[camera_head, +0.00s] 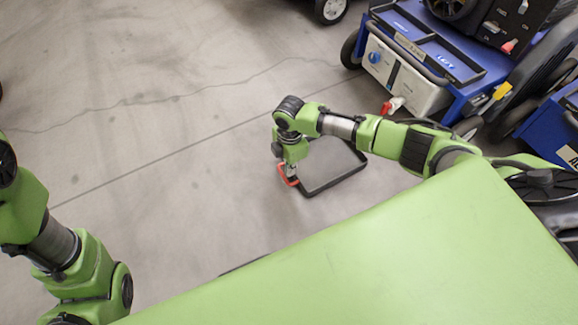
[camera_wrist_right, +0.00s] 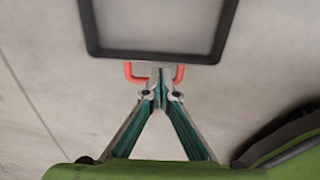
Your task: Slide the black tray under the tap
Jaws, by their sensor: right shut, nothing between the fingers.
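The black tray (camera_head: 348,182) lies flat on the concrete floor, with its red handle (camera_head: 283,174) at its left end. In the right wrist view the tray's dark rim (camera_wrist_right: 153,53) is at the top, with the red handle (camera_wrist_right: 128,72) along its near edge. My right gripper (camera_head: 292,178) is shut and empty, its fingertips (camera_wrist_right: 162,88) at the middle of the handle. I cannot tell if they touch it. A small red-handled fitting (camera_head: 387,108), which looks like the tap, sticks out low on the blue machine. My left gripper is out of view.
The blue machine (camera_head: 460,64) with a pale tank (camera_head: 405,80) and black wheels stands at the upper right. Another blue machine (camera_head: 555,125) stands at the right edge. Bare floor (camera_head: 170,110) lies open to the left and between the tray and the machine.

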